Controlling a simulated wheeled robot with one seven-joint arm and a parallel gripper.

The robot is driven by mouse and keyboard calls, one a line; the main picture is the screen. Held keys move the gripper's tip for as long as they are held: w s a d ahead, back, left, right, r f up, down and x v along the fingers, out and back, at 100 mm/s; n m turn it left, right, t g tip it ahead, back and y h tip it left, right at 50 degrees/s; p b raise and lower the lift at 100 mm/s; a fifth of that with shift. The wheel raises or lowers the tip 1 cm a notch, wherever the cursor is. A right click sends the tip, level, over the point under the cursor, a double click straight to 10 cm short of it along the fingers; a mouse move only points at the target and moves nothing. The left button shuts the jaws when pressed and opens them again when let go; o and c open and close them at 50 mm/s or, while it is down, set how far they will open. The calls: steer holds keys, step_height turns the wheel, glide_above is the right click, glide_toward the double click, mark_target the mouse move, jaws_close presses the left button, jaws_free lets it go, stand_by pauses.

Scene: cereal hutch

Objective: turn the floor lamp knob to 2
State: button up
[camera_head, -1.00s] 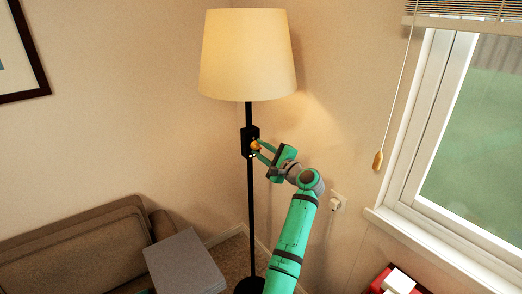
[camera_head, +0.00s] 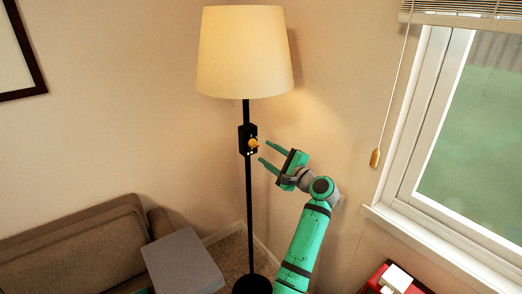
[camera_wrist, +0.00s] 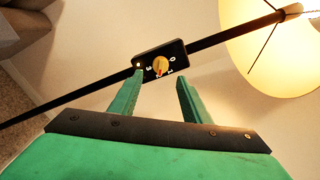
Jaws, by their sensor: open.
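The floor lamp has a lit cream shade (camera_head: 245,55) on a thin black pole (camera_head: 249,205). A black switch box (camera_head: 243,140) sits on the pole, with a small orange knob (camera_head: 254,143) on its face.
A brown sofa (camera_head: 75,245) and a grey box-like surface (camera_head: 182,262) stand at lower left. A window (camera_head: 465,150) with a hanging blind cord pull (camera_head: 375,158) is at right. A red item with a white top (camera_head: 396,279) is at lower right. Bare wall lies behind the lamp.

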steer(key=shift+v, duration=2.2)
